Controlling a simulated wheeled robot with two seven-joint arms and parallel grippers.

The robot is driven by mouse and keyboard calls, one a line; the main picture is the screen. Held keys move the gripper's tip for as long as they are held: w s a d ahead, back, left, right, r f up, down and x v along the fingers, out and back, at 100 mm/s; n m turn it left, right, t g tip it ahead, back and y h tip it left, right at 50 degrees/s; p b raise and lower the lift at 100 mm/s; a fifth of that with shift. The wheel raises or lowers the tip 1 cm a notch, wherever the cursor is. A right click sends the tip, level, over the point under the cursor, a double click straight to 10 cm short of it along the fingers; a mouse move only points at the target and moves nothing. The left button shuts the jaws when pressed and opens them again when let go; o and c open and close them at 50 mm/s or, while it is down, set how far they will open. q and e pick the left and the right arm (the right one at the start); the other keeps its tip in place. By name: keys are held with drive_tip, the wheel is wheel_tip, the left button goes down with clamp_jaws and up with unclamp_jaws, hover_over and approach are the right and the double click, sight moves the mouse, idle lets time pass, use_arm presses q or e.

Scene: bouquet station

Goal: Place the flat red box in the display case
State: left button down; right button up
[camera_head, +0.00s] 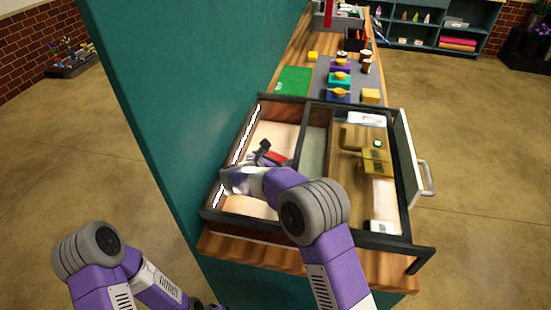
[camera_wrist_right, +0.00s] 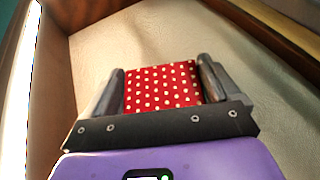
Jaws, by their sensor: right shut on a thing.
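The flat red box (camera_wrist_right: 161,87), with white dots, sits between the two fingers of my right gripper (camera_wrist_right: 160,85) in the right wrist view. The fingers are shut on its sides. In the head view the red box (camera_head: 277,156) shows as a small red patch beyond my right gripper (camera_head: 268,155). They are inside the left compartment of the dark-framed display case (camera_head: 318,113), over its pale floor. I cannot tell whether the box touches the floor. My left arm shows at the lower left, but its gripper is not visible.
A brass device (camera_head: 368,158) stands in the case's right compartment. The open glass door (camera_head: 408,155) with a handle is on the right. A teal wall (camera_head: 190,90) stands close on the left. Behind the case are a green mat (camera_head: 293,81) and several small coloured items.

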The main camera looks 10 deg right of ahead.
drive_tip(key=o, duration=0.9)
drive_tip(key=shift+f, duration=0.1)
drive_tip(key=shift+c, duration=0.2)
drive_tip(key=shift+a+r, duration=0.15)
drive_tip(key=shift+r, duration=0.1)
drive_tip(key=p+v, duration=0.1)
drive_tip(key=v, duration=0.6)
drive_tip(key=shift+s, duration=0.15)
